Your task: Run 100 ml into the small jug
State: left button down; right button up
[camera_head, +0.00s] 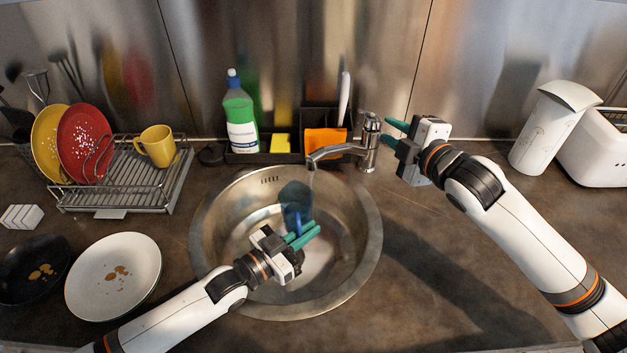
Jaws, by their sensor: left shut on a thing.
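The small jug (295,196) is a dark blue, see-through vessel inside the round steel sink (365,240), below the tap spout. My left gripper (308,232) is over the sink, shut on the jug at its lower near side; the exact hold is hard to see. The tap (368,150) stands behind the sink, its spout reaching left over the bowl. I cannot tell whether water runs, and the level and marks in the jug are unreadable. My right gripper (385,132) is just right of the tap top, fingers apart, with nothing visible between them.
A dish rack (125,178) with plates and a yellow mug (155,146) stands left. A soap bottle (240,118) and an orange cloth (325,141) are behind the sink. A dirty white plate (113,270) lies front left. A white container (545,130) stands right.

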jog(key=shift+w+a, duration=0.1)
jog(key=c, duration=0.3)
jog(key=shift+w+a+m+h, duration=0.2)
jog(key=shift+a+m+h, duration=0.1)
jog(key=shift+m, duration=0.3)
grip_shut()
jog(key=a+r+m+h, duration=0.35)
jog(key=m+h, duration=0.35)
jog(key=m, duration=0.5)
jog(key=a+r+m+h, duration=0.2)
jog(key=a+m+h, duration=0.3)
jog(key=m, duration=0.7)
jog(key=shift+h, duration=0.5)
jog(key=x, duration=0.5)
jog(key=d+x, duration=0.1)
jog(key=x, duration=0.4)
jog(key=shift+d+r, duration=0.1)
jog(key=shift+r, duration=0.1)
jog(key=shift+s+a+f, duration=0.15)
jog(key=shift+s+f, duration=0.15)
jog(key=shift+f, duration=0.3)
jog(key=shift+s+a+f, duration=0.15)
jog(key=shift+s+f, duration=0.1)
jog(key=shift+f, duration=0.35)
jog(key=shift+s+a+f, duration=0.15)
jog(key=shift+s+f, duration=0.15)
jog(key=shift+f, duration=0.3)
